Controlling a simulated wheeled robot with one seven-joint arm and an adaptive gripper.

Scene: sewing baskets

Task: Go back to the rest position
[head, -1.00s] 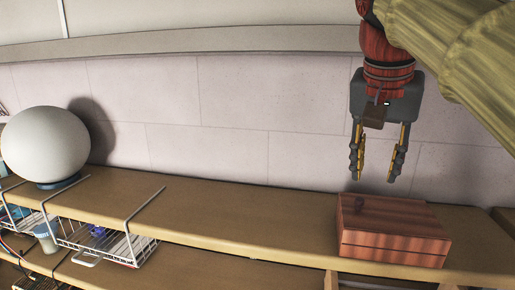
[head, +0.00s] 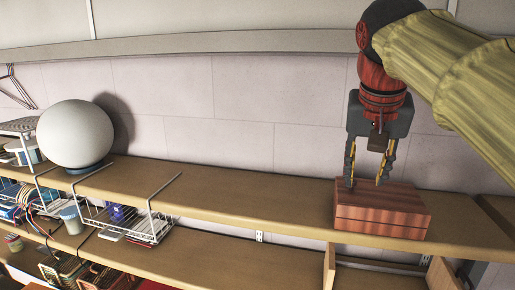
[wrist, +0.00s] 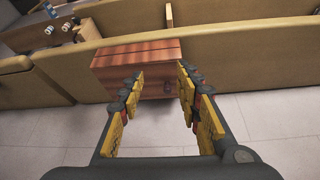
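My gripper (head: 366,182) points down, with its two fingers apart and nothing between them. In the head view its fingertips overlap the back left part of the reddish wooden box (head: 383,216). I cannot tell from this whether they touch it. In the wrist view the gripper (wrist: 159,98) is open, and the striped box (wrist: 135,60) shows beyond the fingers with a small knob on its face. The box sits closed on the upper wooden shelf.
The upper shelf (head: 240,198) also bears a white globe (head: 75,134) at the left. Wire baskets (head: 130,223) with small items hang below it, and more baskets stand lower left. A pale tiled wall (head: 240,140) rises behind. The shelf between globe and box is clear.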

